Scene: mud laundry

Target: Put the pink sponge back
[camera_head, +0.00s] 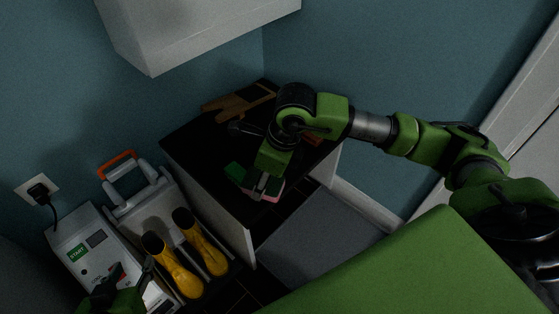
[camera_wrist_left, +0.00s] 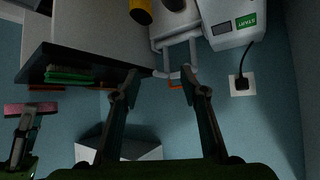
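The pink sponge (camera_head: 273,197) is at the tip of my right gripper (camera_head: 262,186), over the front edge of the dark countertop (camera_head: 200,148). In the left wrist view, the pink sponge (camera_wrist_left: 30,108) shows as a flat pink bar at the right gripper's fingers (camera_wrist_left: 22,128), which look shut on it. The gripper hides part of the sponge in the head view. My left gripper (camera_head: 130,280) is at the lower left, in front of the white machine. Its fingers (camera_wrist_left: 160,74) are wide apart and empty in the left wrist view.
A green item (camera_head: 236,172) lies on the countertop beside the right gripper. A brown wooden-looking object (camera_head: 238,103) lies at the back. Yellow boots (camera_head: 207,244), a white machine (camera_head: 92,248) and an orange-handled carrier (camera_head: 140,192) stand left. A white wall cabinet (camera_head: 190,30) hangs above.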

